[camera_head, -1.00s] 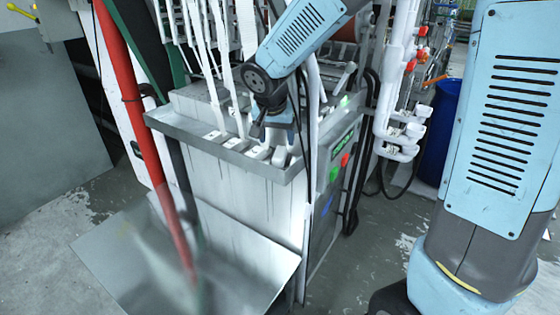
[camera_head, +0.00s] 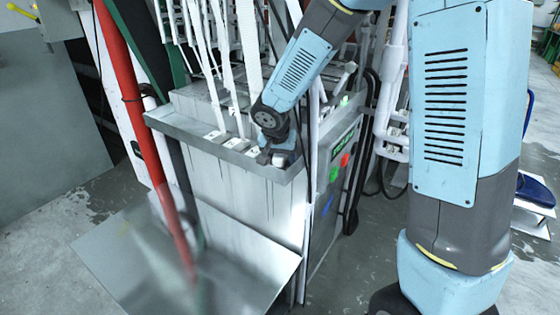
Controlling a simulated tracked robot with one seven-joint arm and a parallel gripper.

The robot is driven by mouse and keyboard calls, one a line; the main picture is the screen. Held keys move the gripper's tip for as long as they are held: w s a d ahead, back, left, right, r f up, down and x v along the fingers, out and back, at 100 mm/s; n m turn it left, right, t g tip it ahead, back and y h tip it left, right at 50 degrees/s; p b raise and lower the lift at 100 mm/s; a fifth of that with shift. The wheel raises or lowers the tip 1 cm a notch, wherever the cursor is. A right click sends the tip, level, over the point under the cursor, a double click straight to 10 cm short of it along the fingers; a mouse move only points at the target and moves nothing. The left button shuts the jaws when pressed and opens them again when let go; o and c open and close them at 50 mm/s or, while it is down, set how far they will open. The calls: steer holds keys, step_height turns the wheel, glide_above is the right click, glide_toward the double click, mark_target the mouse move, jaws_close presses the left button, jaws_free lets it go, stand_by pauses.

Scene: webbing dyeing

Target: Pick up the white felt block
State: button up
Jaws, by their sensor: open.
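Several small white blocks sit in a row on the grey ledge (camera_head: 175,124) along the front of the machine. One white block (camera_head: 284,158) is at the ledge's right end, beside the fingers of my gripper (camera_head: 270,156). Another white block (camera_head: 213,136) is further left on the ledge. The blocks look alike, and I cannot tell which one is felt. My gripper is low over the right part of the ledge, open, with its fingers small and partly hidden. I cannot tell whether it touches a block.
White webbing straps (camera_head: 222,60) hang down to the ledge just left of my gripper. A control panel (camera_head: 341,148) with green and red buttons is on the machine's right side. A red post (camera_head: 130,85) stands at the left, and a flat metal sheet (camera_head: 240,265) slopes below.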

steer(key=c, duration=0.8)
steer(key=shift+r, duration=0.25)
steer(key=shift+c, duration=0.2)
steer(key=r, duration=0.3)
steer(key=shift+s+r, duration=0.2)
steer(key=s+a+r, duration=0.2)
steer(key=s+r, duration=0.7)
steer(key=s, duration=0.4)
steer(key=shift+s+a, duration=0.2)
steer(key=shift+a, duration=0.05)
